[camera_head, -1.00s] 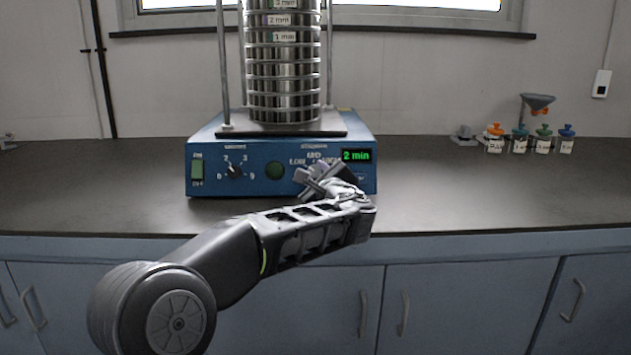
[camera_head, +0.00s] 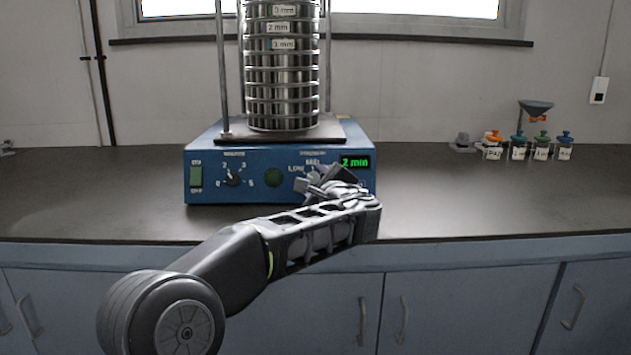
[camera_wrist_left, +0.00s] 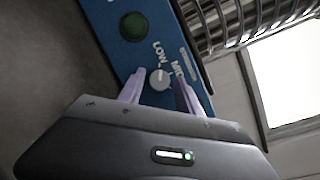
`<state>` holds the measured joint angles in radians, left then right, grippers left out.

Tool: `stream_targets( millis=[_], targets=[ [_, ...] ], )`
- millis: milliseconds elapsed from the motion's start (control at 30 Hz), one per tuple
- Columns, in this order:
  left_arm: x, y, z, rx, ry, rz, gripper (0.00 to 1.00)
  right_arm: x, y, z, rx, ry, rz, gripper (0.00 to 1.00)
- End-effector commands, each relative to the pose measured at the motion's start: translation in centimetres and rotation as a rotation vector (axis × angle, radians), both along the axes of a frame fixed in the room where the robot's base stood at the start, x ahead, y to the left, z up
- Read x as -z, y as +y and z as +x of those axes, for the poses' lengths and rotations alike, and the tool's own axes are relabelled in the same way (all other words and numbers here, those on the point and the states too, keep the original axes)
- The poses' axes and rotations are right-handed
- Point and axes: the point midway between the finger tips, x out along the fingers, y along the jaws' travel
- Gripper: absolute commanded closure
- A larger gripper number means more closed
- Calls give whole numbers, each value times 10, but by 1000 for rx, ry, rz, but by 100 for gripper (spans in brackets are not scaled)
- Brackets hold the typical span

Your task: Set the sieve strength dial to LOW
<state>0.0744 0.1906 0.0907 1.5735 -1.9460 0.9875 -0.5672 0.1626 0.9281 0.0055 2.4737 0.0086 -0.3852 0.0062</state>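The sieve shaker (camera_head: 206,180) is a blue box on the dark bench with a steel sieve stack (camera_head: 281,95) on top. In the left wrist view the strength dial (camera_wrist_left: 159,79) is a round grey knob next to the labels LOW and MED; the rest of its scale is hidden. My left gripper (camera_wrist_left: 158,90) has its two fingers apart, one on each side of the dial; I cannot tell whether they touch it. In the head view the left gripper (camera_head: 312,183) covers the dial at the panel's right part. My right gripper is in neither view.
On the panel are a green round button (camera_head: 273,177), a numbered dial (camera_head: 233,178), a green switch (camera_head: 196,176) and a display (camera_head: 355,162) reading 2 min. The bench between is clear.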

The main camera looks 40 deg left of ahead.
Motion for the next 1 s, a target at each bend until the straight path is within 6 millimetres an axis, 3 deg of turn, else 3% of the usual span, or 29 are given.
stream_targets(
  millis=[433,833,1000],
  targets=[
    [-1,-4,-3,1,1,1,50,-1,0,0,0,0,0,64],
    [-7,-50,-38,3,0,1,50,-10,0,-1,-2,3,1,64],
    [-7,-61,-47,0,1,1,50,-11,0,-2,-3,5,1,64]
  ],
)
